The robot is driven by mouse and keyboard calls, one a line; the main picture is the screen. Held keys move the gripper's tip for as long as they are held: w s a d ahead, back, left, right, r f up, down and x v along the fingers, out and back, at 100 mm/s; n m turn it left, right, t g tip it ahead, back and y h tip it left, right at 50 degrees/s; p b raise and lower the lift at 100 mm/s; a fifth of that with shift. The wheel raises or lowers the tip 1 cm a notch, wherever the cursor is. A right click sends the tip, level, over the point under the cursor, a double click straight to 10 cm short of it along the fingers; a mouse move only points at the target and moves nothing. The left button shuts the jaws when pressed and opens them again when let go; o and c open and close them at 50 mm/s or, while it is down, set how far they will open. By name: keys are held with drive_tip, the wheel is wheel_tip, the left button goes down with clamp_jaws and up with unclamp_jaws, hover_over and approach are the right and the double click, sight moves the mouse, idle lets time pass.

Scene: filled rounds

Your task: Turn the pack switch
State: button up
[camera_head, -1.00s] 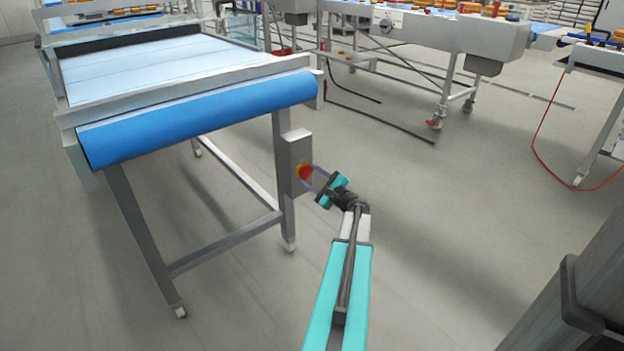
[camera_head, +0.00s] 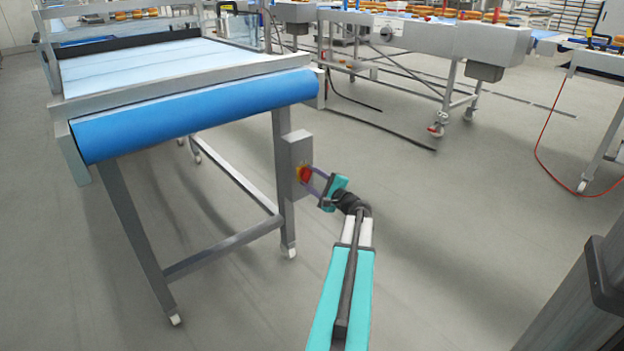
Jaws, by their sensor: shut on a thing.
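The pack switch (camera_head: 305,175) is a red knob on a yellow backing. It sits on the side of a grey box (camera_head: 298,150) fixed to the leg of the near conveyor. My gripper (camera_head: 313,179) reaches it from the right with its fingers at the knob. The fingers are shut on the red knob and partly cover it. The exact angle of the knob is too small to read.
The near conveyor (camera_head: 190,118) with a blue belt end stands at the left on grey legs. Another conveyor line (camera_head: 420,35) carrying round orange items runs across the back. A red cable (camera_head: 541,135) hangs at the right.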

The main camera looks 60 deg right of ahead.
drive_tip(key=o, duration=1)
drive_tip(key=shift+o, duration=0.2)
drive_tip(key=shift+v, duration=0.85)
drive_tip(key=p+v, duration=0.3)
drive_tip(key=v, duration=0.9)
drive_tip(key=shift+s+a, duration=0.1)
